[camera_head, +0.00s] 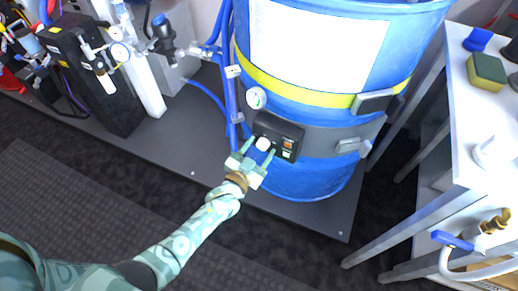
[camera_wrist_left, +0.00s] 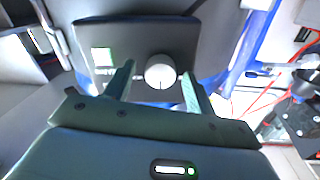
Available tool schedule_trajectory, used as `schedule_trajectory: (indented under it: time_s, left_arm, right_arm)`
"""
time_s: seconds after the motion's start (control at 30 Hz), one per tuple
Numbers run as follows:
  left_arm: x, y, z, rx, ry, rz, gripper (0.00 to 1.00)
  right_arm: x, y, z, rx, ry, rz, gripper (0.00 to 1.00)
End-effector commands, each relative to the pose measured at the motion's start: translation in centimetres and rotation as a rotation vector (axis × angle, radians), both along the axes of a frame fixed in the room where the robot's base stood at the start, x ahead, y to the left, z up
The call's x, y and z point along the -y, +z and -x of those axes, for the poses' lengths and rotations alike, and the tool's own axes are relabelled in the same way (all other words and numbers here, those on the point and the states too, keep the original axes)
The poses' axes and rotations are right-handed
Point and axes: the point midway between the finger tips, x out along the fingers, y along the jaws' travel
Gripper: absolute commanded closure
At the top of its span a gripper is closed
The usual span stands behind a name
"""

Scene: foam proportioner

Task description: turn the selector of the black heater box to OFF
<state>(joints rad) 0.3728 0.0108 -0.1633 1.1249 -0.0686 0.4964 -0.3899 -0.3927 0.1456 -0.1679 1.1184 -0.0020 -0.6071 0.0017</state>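The black heater box (camera_head: 285,132) is strapped to the front of the blue drum by a grey band. Its white round selector knob (camera_head: 263,144) shows at the box's left part, with an orange switch and a pale label to the right. My left gripper (camera_head: 256,154) is at the box, open, with one finger on each side of the knob. In the left wrist view the knob (camera_wrist_left: 160,71) sits between the fingertips (camera_wrist_left: 157,69), with a gap visible on both sides. A dark line marks the knob's lower face. The OFF marking is not readable. My right gripper is out of view.
The blue drum (camera_head: 318,180) stands on a dark platform (camera_head: 165,150). A gauge (camera_head: 256,98) and blue hoses are just left of the box. A black unit (camera_head: 95,75) stands further left, and a white table (camera_head: 480,120) with a sponge stands right.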

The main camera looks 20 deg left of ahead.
Motion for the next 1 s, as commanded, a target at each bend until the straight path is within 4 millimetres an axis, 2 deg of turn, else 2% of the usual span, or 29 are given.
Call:
schedule_trajectory:
  time_s: [0.23, 0.37, 0.43, 0.6, 0.8, 1.0]
  left_arm:
    - [-0.1, 0.2, 0.4, 0.002, 0.001, 0.0, 0.45]
    - [-0.3, 0.4, 1.8, 0.003, 0.0, 0.001, 0.45]
    - [-0.5, 0.5, 3.1, 0.002, 0.001, 0.0, 0.45]
    - [-1.2, 0.7, 8.1, 0.003, 0.0, -0.001, 0.45]
    - [-1.8, 0.4, 13.1, 0.001, 0.0, -0.001, 0.45]
    - [-2.2, 0.2, 15.7, 0.0, 0.0, 0.0, 0.45]
  right_arm:
    - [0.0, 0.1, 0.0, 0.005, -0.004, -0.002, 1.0]
    - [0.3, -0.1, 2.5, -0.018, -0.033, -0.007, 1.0]
    - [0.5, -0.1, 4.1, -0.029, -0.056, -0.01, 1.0]
    - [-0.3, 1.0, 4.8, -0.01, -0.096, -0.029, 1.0]
    - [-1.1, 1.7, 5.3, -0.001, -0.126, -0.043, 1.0]
    - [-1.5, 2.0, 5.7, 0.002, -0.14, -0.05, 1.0]
